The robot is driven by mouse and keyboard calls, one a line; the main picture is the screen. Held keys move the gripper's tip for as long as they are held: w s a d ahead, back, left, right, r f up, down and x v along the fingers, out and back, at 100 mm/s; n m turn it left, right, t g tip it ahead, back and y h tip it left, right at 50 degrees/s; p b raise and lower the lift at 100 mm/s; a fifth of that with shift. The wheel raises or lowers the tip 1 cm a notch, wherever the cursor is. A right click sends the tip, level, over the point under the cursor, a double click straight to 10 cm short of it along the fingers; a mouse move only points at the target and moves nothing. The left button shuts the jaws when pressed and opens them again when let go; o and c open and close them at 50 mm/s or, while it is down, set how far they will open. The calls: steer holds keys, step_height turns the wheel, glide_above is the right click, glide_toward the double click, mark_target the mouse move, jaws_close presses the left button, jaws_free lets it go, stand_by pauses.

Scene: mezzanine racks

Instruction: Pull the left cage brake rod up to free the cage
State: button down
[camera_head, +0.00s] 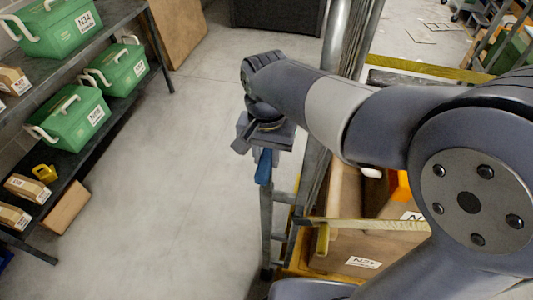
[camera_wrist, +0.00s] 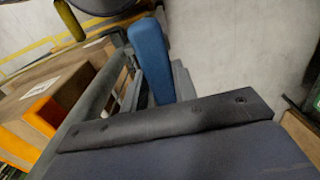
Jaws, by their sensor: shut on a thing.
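The brake rod's blue grip (camera_head: 264,167) sticks out below my gripper (camera_head: 262,150) at the left side of the cage. In the wrist view the blue grip (camera_wrist: 151,58) stands beyond the dark edge of my gripper. My gripper is shut on this grip; its fingertips are mostly hidden. The cage (camera_head: 314,172) is a grey tube frame, with cardboard boxes inside, to the right of my gripper. A grey upright below the grip reaches down towards the floor; I cannot tell how far the rod is raised.
A rack on the left holds green crates (camera_head: 79,116) and small cardboard boxes (camera_head: 27,188). Clear concrete floor (camera_head: 165,160) lies between rack and cage. A box labelled N37 (camera_head: 375,254) sits low in the cage, behind a yellowish strap (camera_head: 375,224). A brown panel (camera_head: 177,28) leans at the back.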

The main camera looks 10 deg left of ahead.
steer(key=shift+r, duration=0.1)
step_height(320, 180, up, 6)
steer(key=p, duration=0.5)
steer(key=shift+w+a, duration=0.1)
steer(key=shift+w, duration=0.05)
steer(key=c, duration=1.5)
jaws_free()
steer(key=shift+o, duration=0.7)
steer(key=shift+r, duration=0.1)
steer(key=shift+o, duration=1.2)
